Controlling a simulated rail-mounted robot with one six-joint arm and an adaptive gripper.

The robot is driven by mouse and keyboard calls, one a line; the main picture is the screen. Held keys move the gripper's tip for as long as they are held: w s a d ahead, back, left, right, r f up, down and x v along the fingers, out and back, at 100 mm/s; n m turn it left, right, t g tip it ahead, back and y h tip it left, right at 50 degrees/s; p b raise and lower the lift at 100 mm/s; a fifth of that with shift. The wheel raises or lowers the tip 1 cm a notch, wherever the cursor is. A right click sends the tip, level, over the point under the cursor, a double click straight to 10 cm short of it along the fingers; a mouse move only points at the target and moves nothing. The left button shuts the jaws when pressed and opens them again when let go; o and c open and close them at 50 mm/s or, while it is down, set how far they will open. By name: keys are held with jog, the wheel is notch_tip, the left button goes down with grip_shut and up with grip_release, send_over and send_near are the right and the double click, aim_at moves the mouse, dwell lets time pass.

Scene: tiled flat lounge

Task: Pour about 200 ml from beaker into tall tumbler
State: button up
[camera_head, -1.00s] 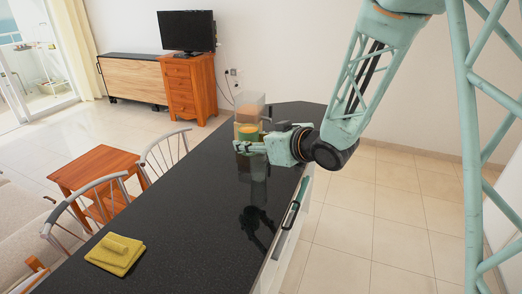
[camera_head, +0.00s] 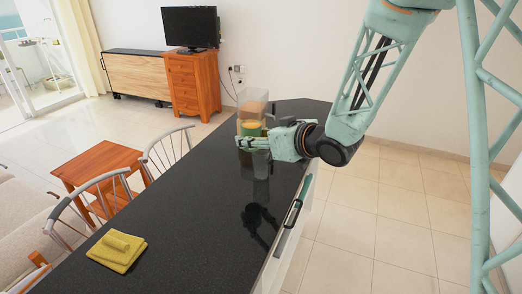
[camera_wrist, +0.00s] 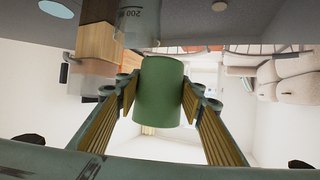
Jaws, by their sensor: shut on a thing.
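My gripper (camera_head: 254,142) is over the far part of the dark counter, its fingers pointing left. It is shut on a green cylinder (camera_wrist: 160,92), which sits between both fingers in the wrist view. A clear vessel with printed volume marks (camera_wrist: 134,22), which looks like the beaker, is at the top of the wrist view, partly cut off and apart from the fingers.
A see-through container with tan contents (camera_head: 253,103) stands just behind the green cylinder. The counter's middle is clear. Chairs (camera_head: 105,185) line its left side.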

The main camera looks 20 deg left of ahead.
jog(key=shift+s+a+r+m+g+p, duration=0.15)
jog(key=shift+r+m+g+p, duration=0.15)
jog(key=shift+m+p, duration=0.35)
dwell(1.4)
jog(key=shift+s+a+f+m+g+y+p, duration=0.15)
jog(key=shift+f+m+g+y+p, duration=0.2)
jog(key=shift+m+y+p, duration=0.4)
dwell(2.0)
jog(key=shift+s+r+m+y+p, duration=0.1)
jog(key=shift+r+m+y+p, duration=0.25)
jog(key=shift+p, duration=0.7)
dwell(1.4)
jog(key=shift+f+m, duration=0.1)
jog(key=shift+m, duration=0.15)
dwell(0.5)
